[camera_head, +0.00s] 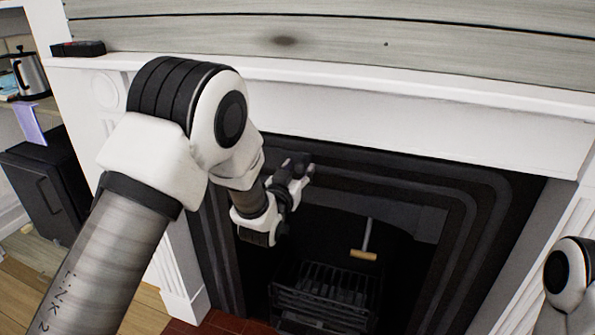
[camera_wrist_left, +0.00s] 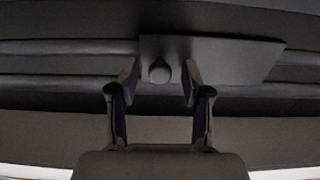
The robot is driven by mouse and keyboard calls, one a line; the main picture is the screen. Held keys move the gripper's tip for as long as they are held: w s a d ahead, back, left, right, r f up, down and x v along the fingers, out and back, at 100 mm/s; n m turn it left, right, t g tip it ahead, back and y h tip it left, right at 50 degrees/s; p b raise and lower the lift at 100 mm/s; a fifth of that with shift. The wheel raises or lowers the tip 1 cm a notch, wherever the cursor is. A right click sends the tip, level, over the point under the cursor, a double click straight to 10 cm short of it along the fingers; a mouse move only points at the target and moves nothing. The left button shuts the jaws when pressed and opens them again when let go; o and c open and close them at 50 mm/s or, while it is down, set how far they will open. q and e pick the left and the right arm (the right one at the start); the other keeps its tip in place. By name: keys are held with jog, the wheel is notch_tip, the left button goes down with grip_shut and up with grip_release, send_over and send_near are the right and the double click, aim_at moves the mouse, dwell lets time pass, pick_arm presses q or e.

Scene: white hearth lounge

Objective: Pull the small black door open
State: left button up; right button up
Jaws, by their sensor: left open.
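In the left wrist view a small dark flat panel (camera_wrist_left: 232,60) with a round knob (camera_wrist_left: 160,72) appears to be the small black door. It lies across the ridged dark fireplace surround. My left gripper (camera_wrist_left: 159,80) is open, with one fingertip on each side of the knob and visible gaps between; I cannot tell how far it is in depth. In the head view my left gripper (camera_head: 300,168) is at the upper left of the fireplace opening, and the panel is not clearly visible there. My right gripper is out of view.
The white mantel (camera_head: 400,105) runs above the fireplace. A grate (camera_head: 325,293) and a wooden-headed tool (camera_head: 363,254) are in the opening. A black cabinet (camera_head: 47,190) with a handle stands at the left, below a shelf with a kettle (camera_head: 30,75). My right arm shows at the right edge.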

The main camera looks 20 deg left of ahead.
pick_arm(q)
jog(key=shift+c, duration=0.3)
grip_shut()
jog(key=shift+s+a, duration=0.1)
jog(key=shift+s, duration=0.1)
